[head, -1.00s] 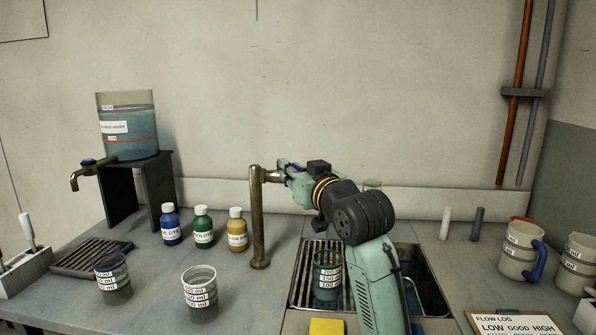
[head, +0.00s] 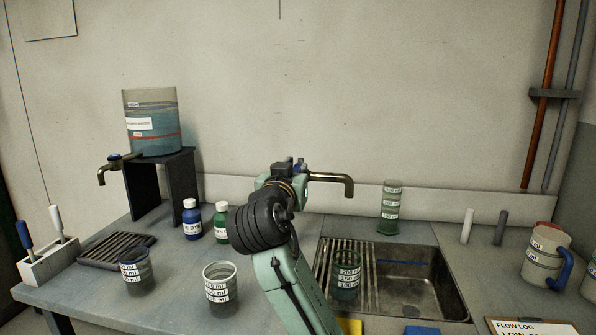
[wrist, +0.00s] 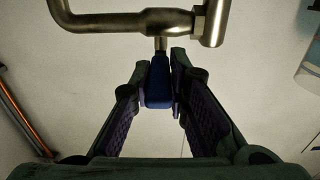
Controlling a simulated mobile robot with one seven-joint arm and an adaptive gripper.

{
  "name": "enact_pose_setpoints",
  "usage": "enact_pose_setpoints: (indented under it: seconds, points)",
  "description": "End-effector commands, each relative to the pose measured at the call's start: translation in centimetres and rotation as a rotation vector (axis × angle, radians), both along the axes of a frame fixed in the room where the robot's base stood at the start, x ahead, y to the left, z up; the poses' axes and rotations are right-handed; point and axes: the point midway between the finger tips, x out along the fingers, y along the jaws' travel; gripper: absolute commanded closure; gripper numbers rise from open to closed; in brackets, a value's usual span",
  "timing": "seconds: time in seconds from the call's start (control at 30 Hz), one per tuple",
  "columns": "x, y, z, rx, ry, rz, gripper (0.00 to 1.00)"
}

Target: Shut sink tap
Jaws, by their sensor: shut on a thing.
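The sink tap's bent metal spout (head: 335,179) reaches right over the sink (head: 400,275). No water stream shows below it. In the wrist view the metal tap body (wrist: 130,22) crosses the top, with a short stem down to a blue lever handle (wrist: 158,82). My gripper (wrist: 160,66) has its fingers on both sides of this handle and is shut on it. In the head view my gripper (head: 288,165) is at the tap's left end. My arm hides the tap's column and the handle there.
A green-marked cylinder (head: 391,208) stands behind the sink, and a beaker (head: 346,282) stands on its left rack. A tank (head: 152,122) with its own tap (head: 115,163) stands at the left. Dye bottles (head: 192,219) and beakers (head: 219,290) stand left of my arm.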

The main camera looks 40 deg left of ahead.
Motion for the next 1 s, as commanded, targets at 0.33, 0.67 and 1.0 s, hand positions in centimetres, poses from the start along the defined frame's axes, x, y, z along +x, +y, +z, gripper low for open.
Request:
enact_pose_setpoints:
  seconds: [0.33,0.67,1.0]
  points:
    - [-0.07,0.2,0.0,-0.003,-0.002,-0.002,1.0]
    - [-0.04,0.14,0.0,-0.002,-0.001,-0.003,0.67]
    - [-0.1,0.03,0.0,-0.001,-0.001,-0.004,0.64]
